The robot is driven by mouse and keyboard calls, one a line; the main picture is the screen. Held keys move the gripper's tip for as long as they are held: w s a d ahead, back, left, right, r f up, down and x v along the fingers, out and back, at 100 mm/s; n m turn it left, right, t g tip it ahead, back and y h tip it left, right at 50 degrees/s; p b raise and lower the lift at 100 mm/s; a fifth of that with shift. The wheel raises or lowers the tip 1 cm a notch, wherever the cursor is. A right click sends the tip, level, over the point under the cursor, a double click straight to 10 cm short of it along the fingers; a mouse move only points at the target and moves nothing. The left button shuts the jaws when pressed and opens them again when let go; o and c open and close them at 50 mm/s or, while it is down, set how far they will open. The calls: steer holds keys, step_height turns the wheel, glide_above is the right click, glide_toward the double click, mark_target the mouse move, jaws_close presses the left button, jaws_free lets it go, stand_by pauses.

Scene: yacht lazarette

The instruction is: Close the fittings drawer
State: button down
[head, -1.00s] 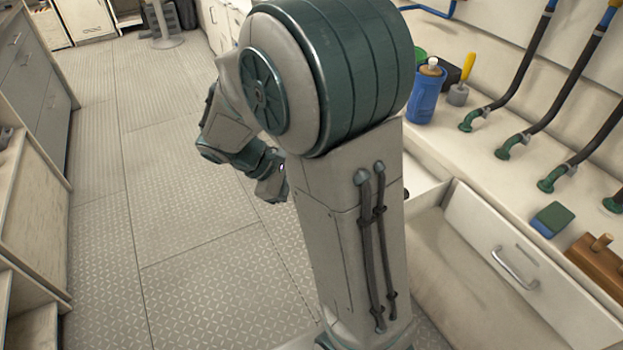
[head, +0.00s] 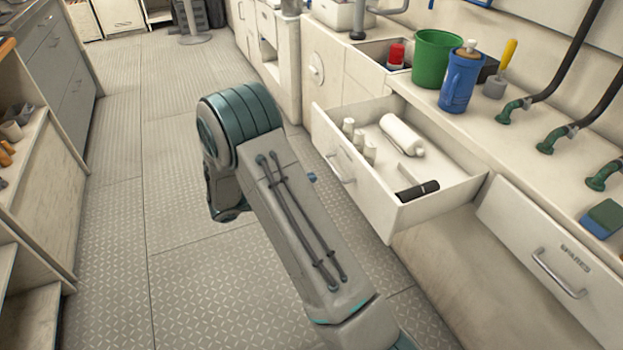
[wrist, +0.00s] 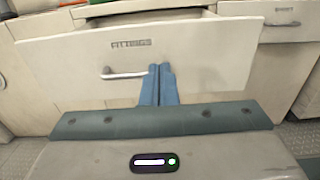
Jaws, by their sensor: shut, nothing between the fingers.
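The fittings drawer (head: 360,193) stands pulled out from the counter on the right in the head view. In it are a white bottle (head: 402,134), several small white containers and a dark cylinder (head: 418,190). In the wrist view its pale front (wrist: 215,60) faces me, with a FITTINGS label and a metal bar handle (wrist: 125,75). My gripper (wrist: 160,68) is shut and empty. Its blue fingers point at the drawer front just right of the handle. I cannot tell whether they touch it. In the head view my arm hides most of the gripper.
A closed drawer labelled SPARES (head: 530,245) is to the right. A green bucket (head: 436,58), a blue jug (head: 460,80) and hoses stand on the counter. Shelves line the left side. The patterned floor (head: 190,200) between is clear.

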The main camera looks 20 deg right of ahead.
steer(key=b, duration=0.2)
glide_toward(356, 164)
steer(key=d, duration=0.5)
steer(key=shift+d+f, duration=0.1)
steer(key=shift+d, duration=0.85)
steer(key=shift+w, duration=0.1)
